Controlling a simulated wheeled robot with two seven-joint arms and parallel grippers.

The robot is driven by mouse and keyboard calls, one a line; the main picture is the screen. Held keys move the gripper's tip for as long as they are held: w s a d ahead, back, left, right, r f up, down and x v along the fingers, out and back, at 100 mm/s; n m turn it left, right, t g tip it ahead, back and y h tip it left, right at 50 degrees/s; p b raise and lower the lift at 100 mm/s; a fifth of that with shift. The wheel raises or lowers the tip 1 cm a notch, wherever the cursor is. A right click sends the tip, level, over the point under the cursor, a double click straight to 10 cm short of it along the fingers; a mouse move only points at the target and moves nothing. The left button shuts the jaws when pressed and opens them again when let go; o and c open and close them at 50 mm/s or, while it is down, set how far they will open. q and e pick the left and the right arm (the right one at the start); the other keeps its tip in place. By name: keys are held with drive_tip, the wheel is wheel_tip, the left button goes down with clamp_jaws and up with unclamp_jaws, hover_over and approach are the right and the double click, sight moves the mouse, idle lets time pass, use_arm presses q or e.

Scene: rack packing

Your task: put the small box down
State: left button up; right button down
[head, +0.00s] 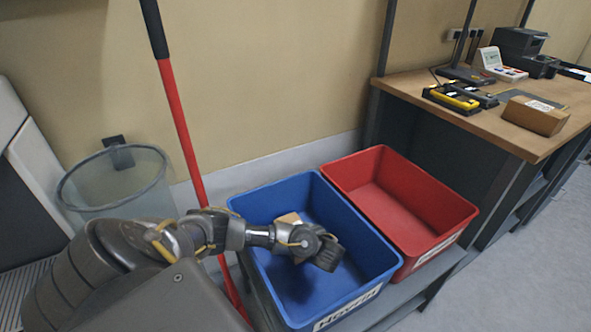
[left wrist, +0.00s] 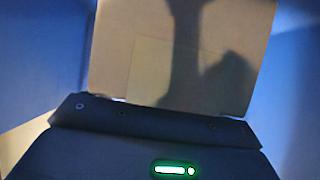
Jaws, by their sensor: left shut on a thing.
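The small box (left wrist: 150,60) is tan cardboard and fills much of the left wrist view, right against my gripper, with blue walls around it. In the head view only a small tan part of the small box (head: 289,218) shows behind my wrist. My left gripper (head: 328,254) is inside the blue bin (head: 345,215), shut on the small box. The fingertips and the box's underside are hidden, so I cannot tell whether it touches the bin floor. My right gripper is not in view.
An empty red bin (head: 400,200) stands right of the blue bin on a low grey rack. A red pole (head: 180,125) rises left of the blue bin, near a clear waste bin (head: 118,180). A wooden workbench (head: 505,130) at right bears a cardboard box (head: 535,115).

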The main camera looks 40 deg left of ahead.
use_arm(q)
wheel_tip(320, 180, down, 3)
drive_tip(key=shift+f+b, duration=0.15)
drive_tip(key=shift+b, duration=0.25)
drive_tip(key=shift+f, duration=0.15)
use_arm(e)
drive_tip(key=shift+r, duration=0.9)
use_arm(q)
drive_tip(key=shift+f, duration=0.1)
drive_tip(key=o, duration=1.1)
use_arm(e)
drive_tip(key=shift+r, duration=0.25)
